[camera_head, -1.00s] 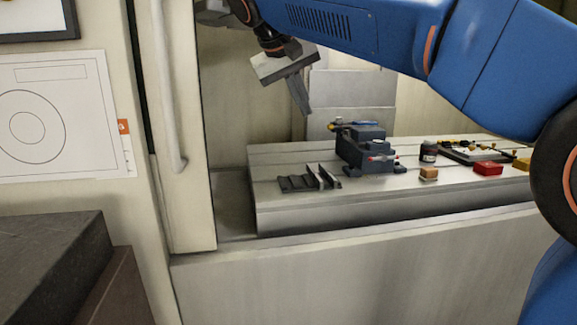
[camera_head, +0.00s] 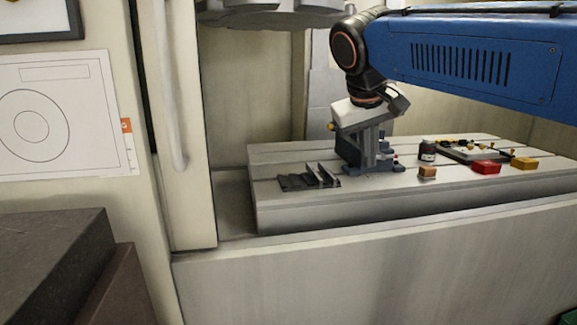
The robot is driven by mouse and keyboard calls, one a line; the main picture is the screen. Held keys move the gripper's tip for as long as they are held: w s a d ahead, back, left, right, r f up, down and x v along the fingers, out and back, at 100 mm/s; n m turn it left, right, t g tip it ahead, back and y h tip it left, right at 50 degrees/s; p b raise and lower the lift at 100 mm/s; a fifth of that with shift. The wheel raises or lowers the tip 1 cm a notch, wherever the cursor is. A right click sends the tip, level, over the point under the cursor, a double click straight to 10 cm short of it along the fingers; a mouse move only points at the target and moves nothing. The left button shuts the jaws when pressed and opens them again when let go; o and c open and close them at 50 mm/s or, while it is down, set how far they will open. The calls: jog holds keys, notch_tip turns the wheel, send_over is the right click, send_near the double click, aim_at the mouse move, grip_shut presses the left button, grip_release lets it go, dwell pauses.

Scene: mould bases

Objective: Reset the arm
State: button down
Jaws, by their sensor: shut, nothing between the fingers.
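My blue arm (camera_head: 475,60) reaches in from the upper right, its wrist bending down over the machine table. My gripper (camera_head: 373,155) points down in front of the dark blue vise-like block (camera_head: 350,152) and hides much of it. The fingers look close together and hold nothing. I cannot tell whether they touch the block.
The grey slotted table (camera_head: 430,195) bears dark ribbed pieces (camera_head: 308,178), a black jar (camera_head: 428,150), an orange-brown block (camera_head: 428,172), a red box (camera_head: 486,167) and a yellow box (camera_head: 524,163). A door frame (camera_head: 180,120) stands at the left. The front strip of the table is clear.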

jog(key=s+d+f+y, duration=0.1)
jog(key=s+d+f, duration=0.2)
jog(key=s+f, duration=0.4)
jog(key=s+d+f+m+y, duration=0.1)
jog(key=s+d+f, duration=0.3)
jog(key=s+f, duration=0.4)
jog(key=s+d+f+m, duration=0.1)
jog(key=s+d+f, duration=0.3)
jog(key=f, duration=0.9)
jog(key=s, duration=0.3)
jog(key=shift+s+d+y, duration=0.15)
jog(key=shift+s+y, duration=0.2)
jog(key=shift+y, duration=0.05)
dwell(0.3)
